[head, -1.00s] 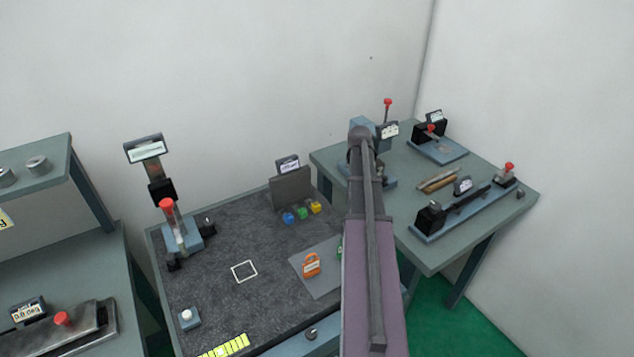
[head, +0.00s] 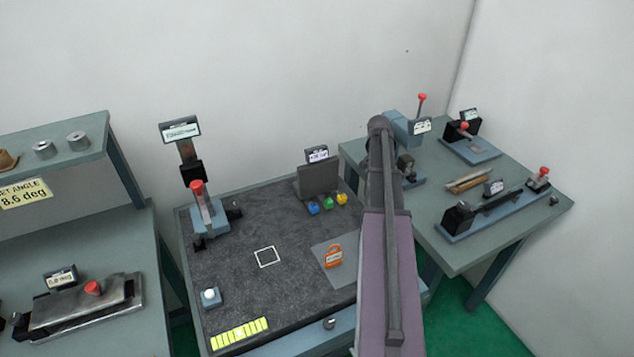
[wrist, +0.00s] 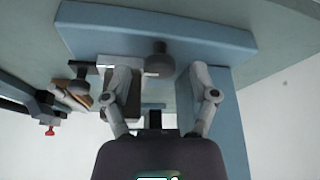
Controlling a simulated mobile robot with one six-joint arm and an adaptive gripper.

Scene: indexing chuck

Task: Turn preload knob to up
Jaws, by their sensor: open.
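A dark round knob (wrist: 160,58) on a short stem shows in the wrist view, in front of a blue machine base (wrist: 200,25). In the head view, a dark knob (head: 405,164) shows on the blue machine (head: 402,128), just right of my arm. My gripper (wrist: 158,74) is open, with one finger left of the knob and one right of it. I cannot tell whether either finger touches it. In the head view my gripper is hidden behind my arm. The knob's pointer or marking is too small to read.
The machine's red-tipped lever (head: 422,99) and small display (head: 422,125) stand close to my arm. Wooden-handled tools (head: 468,180) and a long blue fixture (head: 485,212) lie to the right on the same table. The dark mat bench (head: 250,215) is at left.

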